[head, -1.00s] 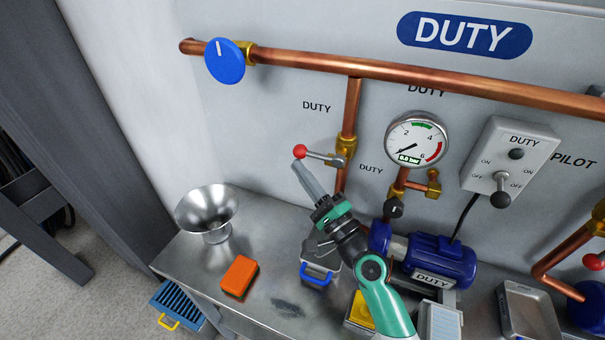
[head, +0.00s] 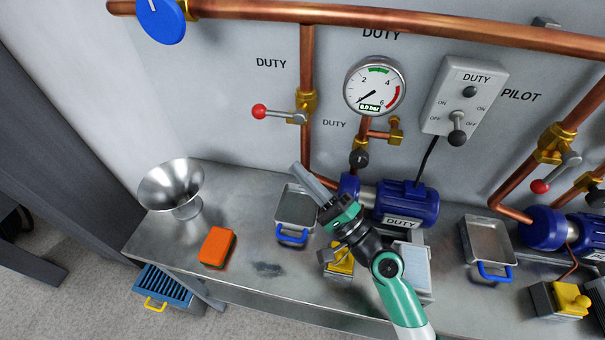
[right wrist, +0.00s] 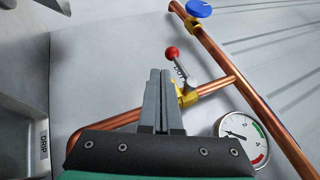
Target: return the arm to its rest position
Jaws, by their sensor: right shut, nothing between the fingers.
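My right arm, green, white and black, reaches up from the bottom right of the head view. Its right gripper (head: 301,172) is shut and empty, just above the back edge of the steel bench and near the small steel tray with a blue handle. In the right wrist view the two grey fingers (right wrist: 157,100) lie together with nothing between them. Behind them is the red-knobbed valve lever (right wrist: 178,62) on the copper pipe. In the head view that lever (head: 270,112) sits up and left of the fingertips, apart from them. My left gripper does not show.
The steel bench (head: 330,300) holds a metal funnel (head: 171,187), an orange sponge (head: 217,246), a tray with a blue handle (head: 296,207), a blue pump (head: 407,204) and a second tray (head: 487,240). A gauge (head: 375,87), switch box (head: 463,95) and copper pipes are on the wall.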

